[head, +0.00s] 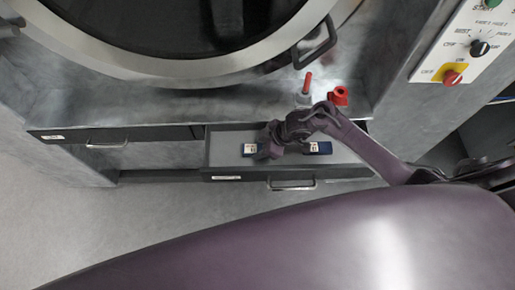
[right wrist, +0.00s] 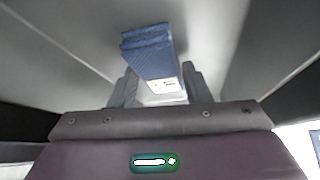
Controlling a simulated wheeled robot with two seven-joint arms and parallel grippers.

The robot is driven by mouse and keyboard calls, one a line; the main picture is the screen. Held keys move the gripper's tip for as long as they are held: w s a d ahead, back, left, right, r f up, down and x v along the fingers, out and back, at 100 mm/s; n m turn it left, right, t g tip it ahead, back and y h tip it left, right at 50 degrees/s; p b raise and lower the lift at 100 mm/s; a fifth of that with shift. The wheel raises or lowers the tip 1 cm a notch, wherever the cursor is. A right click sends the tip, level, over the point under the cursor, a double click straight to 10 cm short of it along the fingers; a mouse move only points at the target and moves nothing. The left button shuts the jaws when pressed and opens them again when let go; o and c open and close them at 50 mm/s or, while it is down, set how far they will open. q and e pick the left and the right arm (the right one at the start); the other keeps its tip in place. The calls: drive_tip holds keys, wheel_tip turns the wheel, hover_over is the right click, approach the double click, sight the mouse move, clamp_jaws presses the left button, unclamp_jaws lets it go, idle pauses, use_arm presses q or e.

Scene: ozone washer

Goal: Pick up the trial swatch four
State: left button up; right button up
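Two blue swatches with white labels lie in the open drawer in the head view, one on the left (head: 249,149) and one on the right (head: 320,148). The label writing is too small to read, so I cannot tell which is swatch four. My right gripper (head: 268,147) is low over the drawer, close beside the left swatch. In the right wrist view, a blue folded swatch (right wrist: 151,52) with a white label lies ahead, its labelled end between the spread fingers of the right gripper (right wrist: 162,88). Contact cannot be made out. My left gripper is not in view.
The grey drawer (head: 228,160) is pulled out below the washer's round door (head: 130,65). A red-topped item (head: 307,84) and a red object (head: 339,95) stand on the ledge above it. A control panel (head: 465,45) is at the upper right. A shut drawer (head: 75,137) is at left.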

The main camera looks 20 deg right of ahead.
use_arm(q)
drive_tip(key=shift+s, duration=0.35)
use_arm(e)
drive_tip(key=c, duration=0.6)
drive_tip(key=shift+o, duration=0.2)
